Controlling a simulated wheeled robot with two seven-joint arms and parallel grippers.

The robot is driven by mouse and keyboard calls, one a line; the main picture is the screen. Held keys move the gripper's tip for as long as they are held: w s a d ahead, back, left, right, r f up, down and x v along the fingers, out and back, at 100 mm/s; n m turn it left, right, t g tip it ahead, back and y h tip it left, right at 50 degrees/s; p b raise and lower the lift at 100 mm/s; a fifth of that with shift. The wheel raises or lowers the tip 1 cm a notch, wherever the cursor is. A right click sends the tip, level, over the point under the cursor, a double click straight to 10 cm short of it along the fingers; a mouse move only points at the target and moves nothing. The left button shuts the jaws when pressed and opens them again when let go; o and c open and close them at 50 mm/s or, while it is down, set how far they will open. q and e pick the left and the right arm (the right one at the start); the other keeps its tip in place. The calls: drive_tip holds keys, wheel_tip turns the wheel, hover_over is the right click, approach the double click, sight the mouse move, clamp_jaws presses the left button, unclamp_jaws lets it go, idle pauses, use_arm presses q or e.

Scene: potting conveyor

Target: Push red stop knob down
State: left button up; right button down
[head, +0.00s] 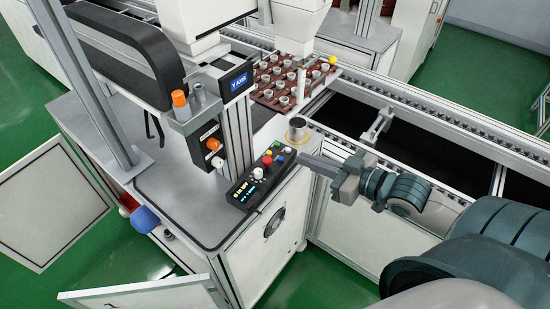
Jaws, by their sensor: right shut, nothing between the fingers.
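The small black control panel (262,180) sits on the grey machine top near its right front edge. A red knob (267,161) stands among other coloured buttons at the panel's far end. My right gripper (303,159) reaches in from the right. Its fingers are shut and empty, and their tips are just right of the panel's far end, apart from the red knob in the picture. The height of the tips over the panel is hard to tell. My left gripper is not in view.
Yellow, green and white knobs crowd the panel, with a lit display at its near end. A metal cup (297,130) stands just behind. An upright post (238,135) with an orange-knobbed box (205,135) rises at left. The conveyor rail (440,125) runs behind my right arm.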

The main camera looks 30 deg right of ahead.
drive_tip(key=shift+s+a+r+y, duration=0.2)
drive_tip(key=shift+a+r+y, duration=0.1)
drive_tip(key=shift+a+r, duration=0.25)
drive_tip(key=shift+w+d, duration=0.1)
drive_tip(key=shift+w, duration=0.05)
drive_tip(key=p, duration=0.3)
hover_over(267, 163)
drive_tip(key=s+d, duration=0.2)
drive_tip(key=shift+w+a+f, duration=0.15)
drive_tip(key=shift+f, duration=0.35)
drive_tip(key=shift+w+a+f, duration=0.1)
drive_tip(key=shift+f, duration=0.4)
wheel_tip(267, 163, down, 3)
drive_tip(key=shift+r+p, duration=0.2)
drive_tip(key=shift+p, duration=0.3)
drive_tip(key=shift+s+f, duration=0.1)
drive_tip(key=shift+f, duration=0.8)
